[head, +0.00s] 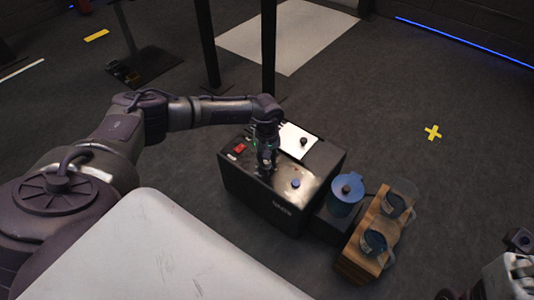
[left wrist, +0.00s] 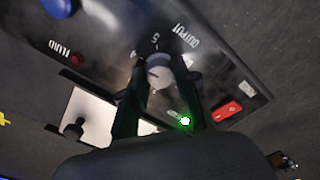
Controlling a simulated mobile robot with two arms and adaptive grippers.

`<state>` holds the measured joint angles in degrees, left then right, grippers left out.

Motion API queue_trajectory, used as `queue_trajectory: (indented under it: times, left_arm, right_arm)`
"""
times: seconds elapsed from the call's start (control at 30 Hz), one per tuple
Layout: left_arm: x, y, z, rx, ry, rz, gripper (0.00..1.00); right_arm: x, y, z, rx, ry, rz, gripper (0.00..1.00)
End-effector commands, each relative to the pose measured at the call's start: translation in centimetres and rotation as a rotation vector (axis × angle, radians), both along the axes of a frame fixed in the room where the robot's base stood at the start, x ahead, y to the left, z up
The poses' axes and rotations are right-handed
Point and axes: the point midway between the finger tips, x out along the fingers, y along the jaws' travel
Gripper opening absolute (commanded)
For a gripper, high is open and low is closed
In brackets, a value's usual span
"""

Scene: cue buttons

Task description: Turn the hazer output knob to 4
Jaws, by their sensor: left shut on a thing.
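The hazer (head: 262,199) is a black box with a shiny top panel on the floor, in the middle of the head view. My left gripper (head: 266,166) reaches down onto this panel and hides the output knob there. In the left wrist view the grey output knob (left wrist: 158,72) sits between the two dark fingers of my left gripper (left wrist: 160,80), which are shut on it. The word OUTPUT and the numbers 4 and 5 show around the knob; its exact pointer direction is unclear. My right gripper (head: 518,262) is partly in view at the lower right, away from the hazer.
The panel also has a red switch (left wrist: 227,112), a lit green lamp (left wrist: 185,120), a small red part (left wrist: 77,60) by FLUID and a blue cap (head: 296,184). A blue pitcher (head: 345,191) and a wooden crate (head: 359,254) with mugs stand right of the hazer.

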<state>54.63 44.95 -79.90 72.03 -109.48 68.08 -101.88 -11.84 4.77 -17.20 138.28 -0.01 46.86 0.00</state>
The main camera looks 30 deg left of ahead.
Motion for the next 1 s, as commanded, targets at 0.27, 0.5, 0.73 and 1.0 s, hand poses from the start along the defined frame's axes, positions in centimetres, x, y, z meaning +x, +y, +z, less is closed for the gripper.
queue_trajectory:
  times: [0.27, 0.5, 0.73, 1.0]
  left_arm:
    - [0.0, 0.1, 0.0, 0.002, -0.001, 0.001, 0.0]
    - [0.0, 0.1, 0.0, 0.001, -0.001, 0.001, 0.55]
    - [0.0, 0.0, 0.1, 0.001, -0.001, 0.001, 0.55]
    - [0.1, 0.1, 3.4, 0.0, -0.004, 0.001, 0.55]
  right_arm:
    - [0.0, 0.0, 0.0, 0.0, 0.0, 0.0, 0.0]
    - [-0.1, 0.0, -0.1, -0.003, -0.001, 0.001, 0.0]
    - [0.0, 0.0, -0.2, -0.006, 0.005, 0.0, 0.0]
    - [0.0, 0.0, -0.1, -0.003, 0.003, 0.0, 0.0]
